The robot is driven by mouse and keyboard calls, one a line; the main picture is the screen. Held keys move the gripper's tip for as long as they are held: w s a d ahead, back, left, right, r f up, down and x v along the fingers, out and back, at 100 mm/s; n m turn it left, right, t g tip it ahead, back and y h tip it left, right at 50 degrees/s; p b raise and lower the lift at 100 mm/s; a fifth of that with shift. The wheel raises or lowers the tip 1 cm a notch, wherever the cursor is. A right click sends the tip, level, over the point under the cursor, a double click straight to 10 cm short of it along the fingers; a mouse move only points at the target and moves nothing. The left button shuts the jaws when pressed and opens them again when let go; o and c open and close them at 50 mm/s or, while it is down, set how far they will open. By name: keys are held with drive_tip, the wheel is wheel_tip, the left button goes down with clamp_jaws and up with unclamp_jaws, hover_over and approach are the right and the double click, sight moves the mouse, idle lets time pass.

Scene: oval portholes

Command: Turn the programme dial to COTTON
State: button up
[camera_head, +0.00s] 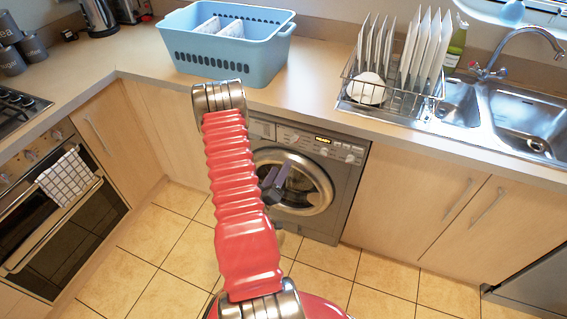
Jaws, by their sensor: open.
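The grey washing machine (349,190) stands under the worktop. Its control panel (300,138) runs along the top, with a small lit display (323,140) and small round controls (350,158) towards the right. I cannot tell for sure which is the programme dial, and the COTTON mark and pointer are too small to read. My gripper (277,173) shows beside my red arm, in front of the round door (318,190) and below the panel in the picture. It is open and nothing shows in it. My arm hides the machine's left side.
A blue laundry basket (270,62) stands on the worktop (300,92) above the machine. A dish rack (400,102) with plates and a sink (525,118) are to the right. The oven (60,235) is at left. The tiled floor (370,270) is clear before the machine.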

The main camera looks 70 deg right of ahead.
sight(294, 143)
drive_tip(key=shift+a, duration=0.45)
drive_tip(key=shift+r, duration=0.1)
drive_tip(key=m, duration=1.9)
drive_tip(key=shift+d+r, duration=0.15)
drive_tip(key=shift+d, duration=0.1)
drive_tip(key=d, duration=0.4)
drive_tip(key=s+d, duration=0.1)
drive_tip(key=d, duration=0.8)
drive_tip(key=shift+s+d, duration=0.15)
drive_tip(key=shift+d, duration=0.15)
drive_tip(key=shift+c, duration=0.6)
